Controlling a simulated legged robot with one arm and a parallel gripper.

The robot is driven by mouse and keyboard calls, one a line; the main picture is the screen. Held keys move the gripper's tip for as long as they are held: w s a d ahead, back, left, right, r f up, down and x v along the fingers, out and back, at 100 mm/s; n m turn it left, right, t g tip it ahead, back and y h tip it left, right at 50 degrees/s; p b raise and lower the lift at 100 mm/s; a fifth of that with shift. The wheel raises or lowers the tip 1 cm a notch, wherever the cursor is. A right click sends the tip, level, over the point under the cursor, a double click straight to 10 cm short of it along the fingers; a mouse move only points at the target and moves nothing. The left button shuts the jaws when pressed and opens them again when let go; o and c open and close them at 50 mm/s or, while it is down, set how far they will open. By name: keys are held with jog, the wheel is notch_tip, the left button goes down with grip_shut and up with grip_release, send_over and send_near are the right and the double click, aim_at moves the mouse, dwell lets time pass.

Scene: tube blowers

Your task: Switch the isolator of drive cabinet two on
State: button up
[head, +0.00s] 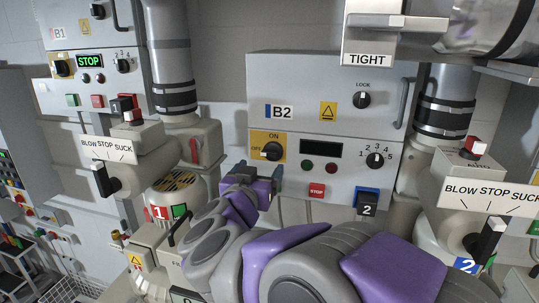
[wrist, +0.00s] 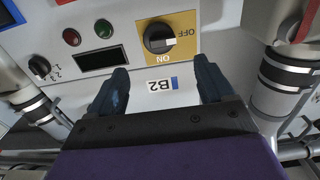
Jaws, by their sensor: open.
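The isolator of drive cabinet two is a black rotary knob (head: 273,151) on a yellow plate marked ON at the top and OFF at the left, on the grey cabinet labelled B2 (head: 330,90). Its pointer lies sideways, toward OFF. The wrist view shows the knob (wrist: 158,40) upside down, with OFF at the right. My gripper (head: 258,170) is just below the yellow plate in the head view. Its two dark fingers (wrist: 160,72) are spread and empty in the wrist view. The knob shows beyond the fingertips, between their lines; I see no contact.
A dark display (head: 321,149), green and red lamps, a red STOP button (head: 317,190) and a numbered selector (head: 375,160) share the panel. Cabinet B1 (head: 90,60) stands left with its display reading STOP. A BLOW/STOP/SUCK lever (head: 490,238) and a TIGHT sign (head: 369,50) are at right.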

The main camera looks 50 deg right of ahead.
aim_at(271, 154)
jog(key=x, duration=0.9)
jog(key=shift+w+d, duration=0.1)
jog(key=c, duration=1)
